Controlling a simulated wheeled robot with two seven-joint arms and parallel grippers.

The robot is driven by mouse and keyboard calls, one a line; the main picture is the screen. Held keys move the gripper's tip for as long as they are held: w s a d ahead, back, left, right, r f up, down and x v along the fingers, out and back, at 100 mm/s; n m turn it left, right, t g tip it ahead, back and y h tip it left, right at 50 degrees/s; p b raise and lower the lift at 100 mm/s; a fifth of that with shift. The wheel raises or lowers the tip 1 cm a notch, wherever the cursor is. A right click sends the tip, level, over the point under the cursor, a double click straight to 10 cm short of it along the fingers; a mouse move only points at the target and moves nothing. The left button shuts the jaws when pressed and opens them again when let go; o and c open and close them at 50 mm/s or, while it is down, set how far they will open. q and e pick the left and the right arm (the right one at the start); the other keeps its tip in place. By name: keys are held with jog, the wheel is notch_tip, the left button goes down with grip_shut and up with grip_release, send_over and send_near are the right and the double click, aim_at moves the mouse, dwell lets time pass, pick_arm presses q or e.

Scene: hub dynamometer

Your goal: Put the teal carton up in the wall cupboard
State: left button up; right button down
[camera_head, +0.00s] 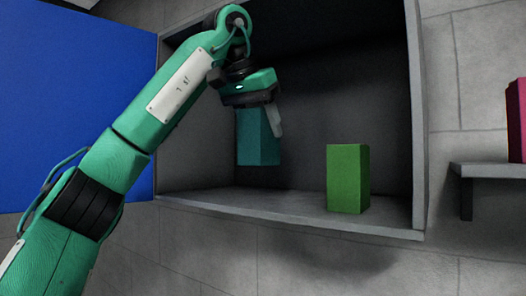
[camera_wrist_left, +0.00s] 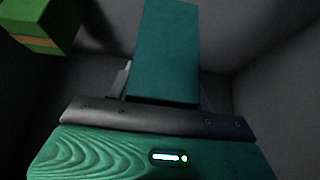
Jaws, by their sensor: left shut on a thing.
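The teal carton (camera_head: 258,140) is upright inside the wall cupboard (camera_head: 300,222), in its left half, with its bottom appearing a little above the cupboard floor. My left gripper (camera_head: 262,112) is shut on the carton's upper part from above. The left wrist view shows the teal carton (camera_wrist_left: 168,50) between the fingers of the left gripper (camera_wrist_left: 165,100), with one finger showing at its left side. The carton's top is hidden by the gripper in the head view. My right gripper is in neither view.
A green carton (camera_head: 348,178) stands on the cupboard floor to the right of the teal one; it also shows in the left wrist view (camera_wrist_left: 42,22). A blue panel (camera_head: 75,95) is left of the cupboard. A shelf (camera_head: 488,170) with a pink-red item (camera_head: 517,120) is at the right.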

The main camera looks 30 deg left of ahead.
aim_at(263, 160)
pick_arm(q)
jog(key=shift+x, duration=1.15)
jog(key=shift+s+f, duration=0.25)
jog(key=shift+f, duration=0.2)
jog(key=shift+s+a+f, duration=0.2)
jog(key=shift+f, duration=0.5)
jog(key=shift+w+d+f+p, duration=0.15)
jog(key=shift+f+p, duration=0.35)
jog(key=shift+f, duration=0.05)
jog(key=shift+w+d+f+p, duration=0.1)
jog(key=shift+f+p, duration=0.35)
jog(key=shift+f, duration=0.1)
jog(key=shift+w+a+f, duration=0.1)
jog(key=shift+f, duration=0.15)
jog(key=shift+a+f, duration=0.1)
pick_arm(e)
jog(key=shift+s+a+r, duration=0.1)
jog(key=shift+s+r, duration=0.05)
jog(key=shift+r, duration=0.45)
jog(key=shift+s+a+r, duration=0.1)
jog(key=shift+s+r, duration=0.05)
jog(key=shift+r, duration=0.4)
